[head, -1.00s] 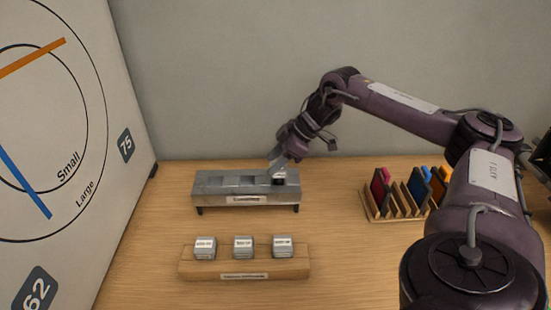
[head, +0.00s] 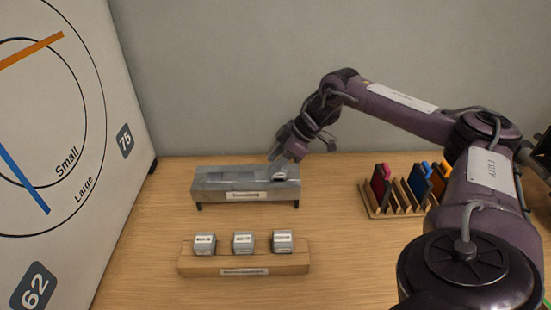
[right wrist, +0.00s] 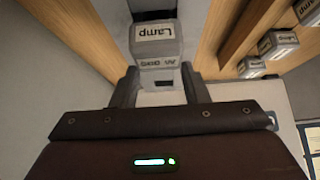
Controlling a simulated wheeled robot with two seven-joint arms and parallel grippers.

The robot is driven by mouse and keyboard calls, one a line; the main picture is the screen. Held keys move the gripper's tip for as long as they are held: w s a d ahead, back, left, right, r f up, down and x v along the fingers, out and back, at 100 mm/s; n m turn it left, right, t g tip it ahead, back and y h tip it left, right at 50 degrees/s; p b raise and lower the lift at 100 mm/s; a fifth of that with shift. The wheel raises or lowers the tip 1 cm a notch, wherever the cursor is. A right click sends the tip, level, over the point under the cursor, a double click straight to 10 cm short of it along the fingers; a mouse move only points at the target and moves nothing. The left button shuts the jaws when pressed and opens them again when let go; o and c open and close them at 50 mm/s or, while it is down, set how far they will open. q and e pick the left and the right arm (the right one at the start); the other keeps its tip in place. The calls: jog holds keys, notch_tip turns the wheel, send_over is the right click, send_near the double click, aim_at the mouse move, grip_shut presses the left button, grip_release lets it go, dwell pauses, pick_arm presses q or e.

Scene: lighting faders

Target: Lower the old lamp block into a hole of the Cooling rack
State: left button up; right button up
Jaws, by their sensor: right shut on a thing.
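My right gripper (head: 281,160) is at the right end of the grey metal rack (head: 243,196), which stands on short legs on the table. It is shut on the old lamp block (right wrist: 158,48), a grey block with a white label reading "Lamp". The block sits between the fingers (right wrist: 158,88) in the right wrist view. In the head view it shows as a small pale patch (head: 280,176) at the rack's top. I cannot tell how far it is inside a hole. The rack's front label is too blurred to read. My left gripper is not in view.
A wooden stand (head: 190,264) in front of the rack holds three grey labelled blocks (head: 243,243). A wooden slotted holder (head: 375,208) with coloured plates stands to the right. A large dial board (head: 90,100) is at the left. The table between rack and slotted holder is clear.

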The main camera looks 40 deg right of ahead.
jog(key=o, duration=2)
jog(key=shift+c, duration=0.2)
jog(key=shift+r+p, duration=3.8)
jog(key=shift+r, duration=0.2)
